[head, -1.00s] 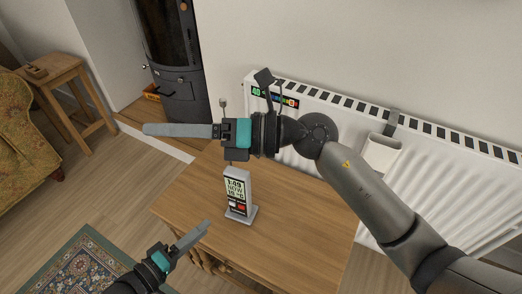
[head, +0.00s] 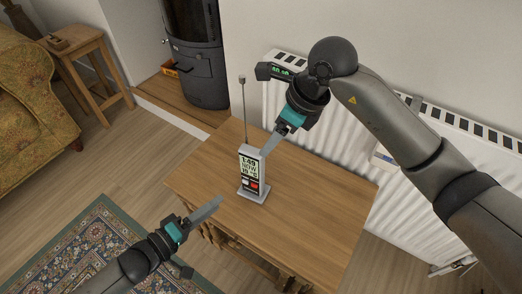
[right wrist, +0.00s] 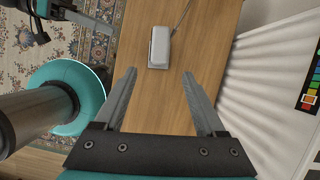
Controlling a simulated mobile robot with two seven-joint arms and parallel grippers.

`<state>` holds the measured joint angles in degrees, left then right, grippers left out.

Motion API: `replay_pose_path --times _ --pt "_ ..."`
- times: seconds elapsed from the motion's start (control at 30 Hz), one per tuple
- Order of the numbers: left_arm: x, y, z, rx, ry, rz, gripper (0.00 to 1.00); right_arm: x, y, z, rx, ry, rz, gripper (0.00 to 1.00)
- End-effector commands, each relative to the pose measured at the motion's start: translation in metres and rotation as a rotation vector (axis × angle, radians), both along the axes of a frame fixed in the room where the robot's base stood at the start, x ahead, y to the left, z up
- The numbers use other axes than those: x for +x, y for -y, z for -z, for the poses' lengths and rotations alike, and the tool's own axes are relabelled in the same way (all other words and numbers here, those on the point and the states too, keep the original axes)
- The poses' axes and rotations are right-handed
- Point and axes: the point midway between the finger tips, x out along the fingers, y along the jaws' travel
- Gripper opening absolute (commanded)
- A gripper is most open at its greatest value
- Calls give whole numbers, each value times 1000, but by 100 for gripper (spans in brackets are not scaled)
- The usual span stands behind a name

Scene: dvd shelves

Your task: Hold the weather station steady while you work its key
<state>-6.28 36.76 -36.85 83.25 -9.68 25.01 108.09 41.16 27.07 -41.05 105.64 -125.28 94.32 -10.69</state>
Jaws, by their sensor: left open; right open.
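The weather station (head: 251,165) stands upright on the wooden table, a pale slab on a foot with a lit display, a thin antenna and a red key (head: 254,185) below the display. My right gripper (head: 268,148) is open just behind and above its top; in the head view its finger overlaps the station's edge. In the right wrist view the station (right wrist: 159,47) lies beyond the gap between the open fingers (right wrist: 159,76), with nothing between them. My left gripper (head: 212,207) is open and empty at the table's near left edge, apart from the station.
The table (head: 310,200) is otherwise clear, with free room right of the station. A white radiator (head: 325,130) stands close behind it. A dark stove (head: 200,60), a stool (head: 82,50) and an armchair (head: 35,100) are farther left.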

Motion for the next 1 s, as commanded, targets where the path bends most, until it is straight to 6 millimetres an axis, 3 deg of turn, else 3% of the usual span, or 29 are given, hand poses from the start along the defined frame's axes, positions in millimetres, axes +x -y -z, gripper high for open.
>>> replay_pose_path --times 0.4,0.6,1.0 --pt "0 0 0 0 0 0 50 13 -29 78 4 -8 0 72" --pt "0 0 0 0 0 0 50 19 -40 107 4 -5 0 72" --pt "0 0 0 0 0 0 50 24 -46 125 4 0 -1 72"
